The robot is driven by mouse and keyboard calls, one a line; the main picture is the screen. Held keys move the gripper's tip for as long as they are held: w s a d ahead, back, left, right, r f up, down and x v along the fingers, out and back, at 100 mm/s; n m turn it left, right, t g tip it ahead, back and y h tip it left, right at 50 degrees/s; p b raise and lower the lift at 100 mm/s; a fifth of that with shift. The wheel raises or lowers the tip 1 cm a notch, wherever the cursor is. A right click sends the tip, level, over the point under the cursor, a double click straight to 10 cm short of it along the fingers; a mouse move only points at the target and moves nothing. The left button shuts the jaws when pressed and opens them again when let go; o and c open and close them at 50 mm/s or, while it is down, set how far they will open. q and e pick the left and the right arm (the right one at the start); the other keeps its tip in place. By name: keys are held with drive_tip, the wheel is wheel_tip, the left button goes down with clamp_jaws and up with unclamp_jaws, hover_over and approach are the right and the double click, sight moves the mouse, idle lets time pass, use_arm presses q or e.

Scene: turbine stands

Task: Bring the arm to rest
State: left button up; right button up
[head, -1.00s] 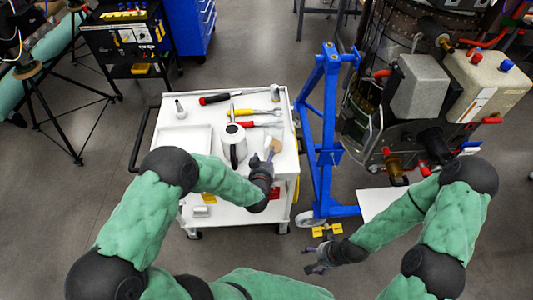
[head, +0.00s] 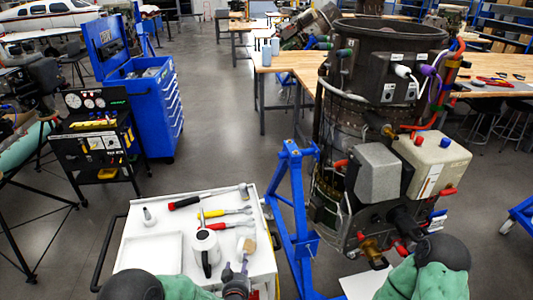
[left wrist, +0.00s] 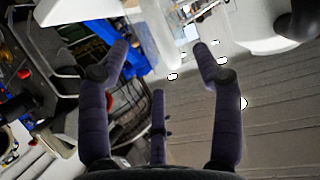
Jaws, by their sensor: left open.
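My left gripper (head: 237,272) shows at the bottom of the head view, over the near right part of the white cart (head: 150,212), just on the near side of a brush-like tool (head: 247,243). In the left wrist view its dark fingers (left wrist: 160,52) are spread apart with nothing between them. My left arm is mostly cut off by the bottom edge. Only the upper part of my right arm shows at the lower right, and my right gripper is out of the picture.
A blue stand (head: 295,205) and the large turbine (head: 350,130) are close on the right. Open floor lies beyond the cart.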

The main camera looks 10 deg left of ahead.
use_arm(q)
drive_tip(key=s+d+f+g+h+b, duration=0.2)
drive_tip(key=s+f+g, duration=0.4)
drive_tip(key=s+f, duration=0.4)
drive_tip(key=s+d+f+n+g+h+b, duration=0.1)
drive_tip(key=s+d+f+g+h+b, duration=0.2)
drive_tip(key=s+f+g, duration=0.4)
drive_tip(key=s+f, duration=0.3)
drive_tip(key=s, duration=0.4)
drive_tip(key=shift+f, duration=0.25)
drive_tip(key=shift+d, duration=0.1)
